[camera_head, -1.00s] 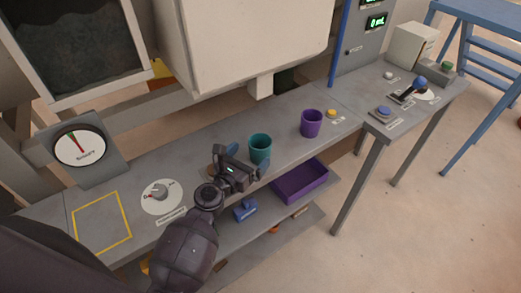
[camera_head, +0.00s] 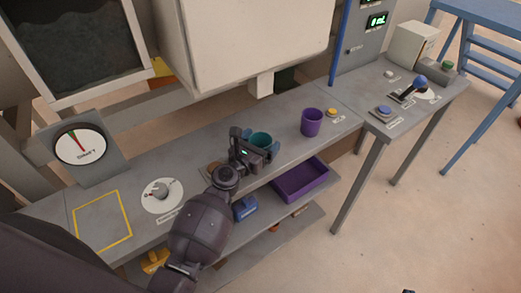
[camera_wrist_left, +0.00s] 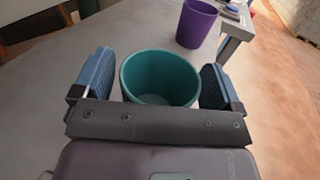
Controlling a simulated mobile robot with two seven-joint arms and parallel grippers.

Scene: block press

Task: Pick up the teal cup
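The teal cup (camera_head: 262,139) stands upright on the grey bench, partly hidden behind my left gripper (camera_head: 259,149) in the head view. In the left wrist view the cup (camera_wrist_left: 160,78) sits between the two blue finger pads of the left gripper (camera_wrist_left: 158,82). The gripper is open, with one pad on each side of the cup. A narrow gap shows beside the left pad; the right pad is very close to the cup, and I cannot tell if it touches. My right gripper is not clearly seen.
A purple cup (camera_head: 311,122) stands on the bench to the right, near a yellow button (camera_head: 332,112). A purple tray (camera_head: 301,182) and a blue object (camera_head: 245,208) are on the shelf below. A dial (camera_head: 161,196) and a yellow-outlined square (camera_head: 103,220) are to the left.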

